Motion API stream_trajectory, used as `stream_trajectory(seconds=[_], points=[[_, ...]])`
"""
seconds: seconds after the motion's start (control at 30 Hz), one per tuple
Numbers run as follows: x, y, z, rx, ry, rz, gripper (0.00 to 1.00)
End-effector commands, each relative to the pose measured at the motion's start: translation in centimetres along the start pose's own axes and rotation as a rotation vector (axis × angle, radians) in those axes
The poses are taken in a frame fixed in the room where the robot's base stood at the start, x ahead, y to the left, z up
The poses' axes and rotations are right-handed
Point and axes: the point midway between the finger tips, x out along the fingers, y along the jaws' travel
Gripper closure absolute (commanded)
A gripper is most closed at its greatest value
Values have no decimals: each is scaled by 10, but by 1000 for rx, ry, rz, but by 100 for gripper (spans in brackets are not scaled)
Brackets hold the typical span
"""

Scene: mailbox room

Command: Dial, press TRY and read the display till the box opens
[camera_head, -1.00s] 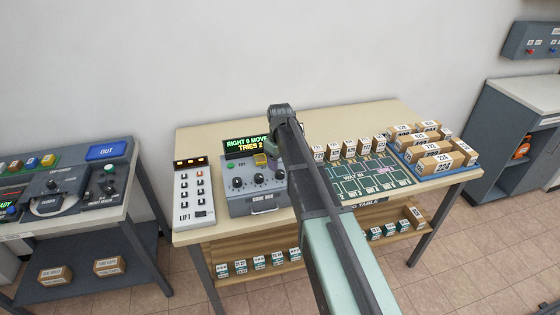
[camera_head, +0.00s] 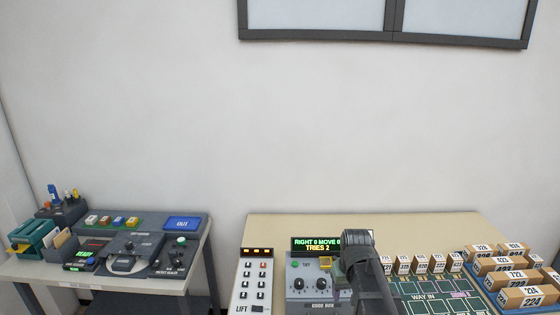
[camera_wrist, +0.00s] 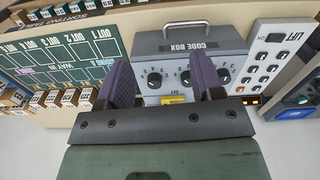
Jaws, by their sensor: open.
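The grey code box (camera_head: 310,284) sits on the table in the head view, partly hidden by my arm. Its display (camera_head: 316,244) reads "RIGHT 0 MOVE" on one line, with its end cut off by my arm, and "TRIES 2" below. The green TRY button (camera_head: 294,264) and a yellow piece (camera_head: 325,263) are on its top. In the wrist view the code box (camera_wrist: 200,58) appears upside down with three black dials, one of them a middle dial (camera_wrist: 186,77), and a front handle. My gripper (camera_wrist: 163,82) is open and empty, its fingers over the dial area.
The LIFT keypad (camera_head: 256,283) stands beside the code box. Numbered parcels (camera_head: 510,278) and a green sorting board (camera_head: 435,290) lie to the right. A separate desk with a console (camera_head: 125,252) stands at left. The wall behind is bare below the window.

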Motion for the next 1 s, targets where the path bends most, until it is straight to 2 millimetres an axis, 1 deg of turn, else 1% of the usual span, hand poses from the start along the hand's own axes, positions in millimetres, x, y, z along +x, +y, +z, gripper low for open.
stream_trajectory(seconds=[0.03,0.1,0.13,0.2,0.27,0.3,0.43,0.47,0.83,0.87,1.0], points=[[13,-14,50,36,0,0,39],[20,-27,89,68,0,0,39],[22,-32,101,68,0,0,39],[26,-39,118,52,1,1,39],[29,-44,120,40,1,1,39],[30,-46,117,35,1,1,39],[27,-45,115,35,0,1,39],[27,-45,115,34,0,1,41],[27,-45,115,33,0,1,98],[27,-45,115,33,0,1,100],[27,-45,115,33,0,1,100]])
